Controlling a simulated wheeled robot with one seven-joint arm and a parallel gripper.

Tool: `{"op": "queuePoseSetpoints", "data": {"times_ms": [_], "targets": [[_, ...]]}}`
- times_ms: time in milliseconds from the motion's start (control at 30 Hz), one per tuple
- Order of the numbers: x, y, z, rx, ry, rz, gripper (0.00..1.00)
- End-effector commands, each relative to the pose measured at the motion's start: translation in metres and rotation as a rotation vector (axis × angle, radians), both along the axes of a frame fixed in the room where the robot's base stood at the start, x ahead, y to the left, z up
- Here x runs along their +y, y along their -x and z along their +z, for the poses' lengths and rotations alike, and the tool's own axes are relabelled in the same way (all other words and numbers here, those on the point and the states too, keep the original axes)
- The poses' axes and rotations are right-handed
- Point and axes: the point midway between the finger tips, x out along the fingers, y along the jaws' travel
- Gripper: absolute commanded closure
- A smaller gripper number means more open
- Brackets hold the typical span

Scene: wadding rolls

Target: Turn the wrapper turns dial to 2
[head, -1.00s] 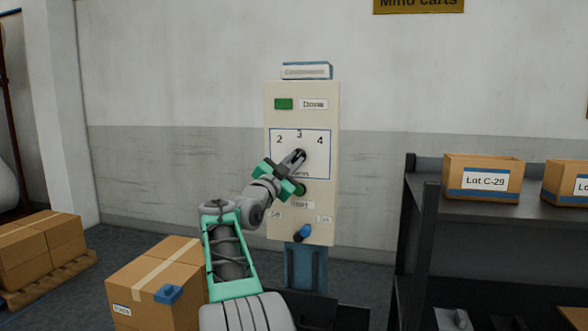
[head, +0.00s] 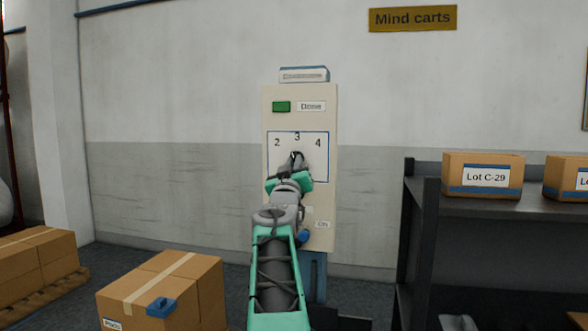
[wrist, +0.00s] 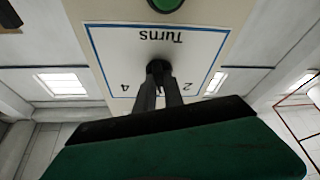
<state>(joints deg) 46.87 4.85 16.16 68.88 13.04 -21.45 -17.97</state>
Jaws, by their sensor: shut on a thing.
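The turns dial is a dark knob (wrist: 158,68) in the middle of a blue-framed white plate (head: 322,165) marked 2, 3 and 4. The plate is on a cream control panel (head: 328,215). My gripper (head: 296,160) is at the dial, its two fingers shut on the knob. The wrist view shows the panel upside down, with the word Turns and the fingers (wrist: 160,88) meeting at the knob. The knob's pointer is hidden by my fingers, so I cannot tell which number it points to.
A green lamp (head: 281,107) beside a Done label is above the plate. A blue switch (head: 303,236) sits low on the panel, partly behind my arm. A dark shelf (head: 425,190) with Lot boxes stands right; a carton (head: 140,290) stands left.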

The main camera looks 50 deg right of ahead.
Motion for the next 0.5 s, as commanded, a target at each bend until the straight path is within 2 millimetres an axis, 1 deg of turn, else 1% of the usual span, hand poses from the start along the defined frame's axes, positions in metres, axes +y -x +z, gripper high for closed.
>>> {"op": "queuePoseSetpoints", "data": {"times_ms": [300,500], "targets": [[-0.0013,0.0023,-0.0003,0.266,0.113,0.001,1.0],[-0.0016,0.0029,0.0007,0.402,0.172,0.001,1.0]]}}
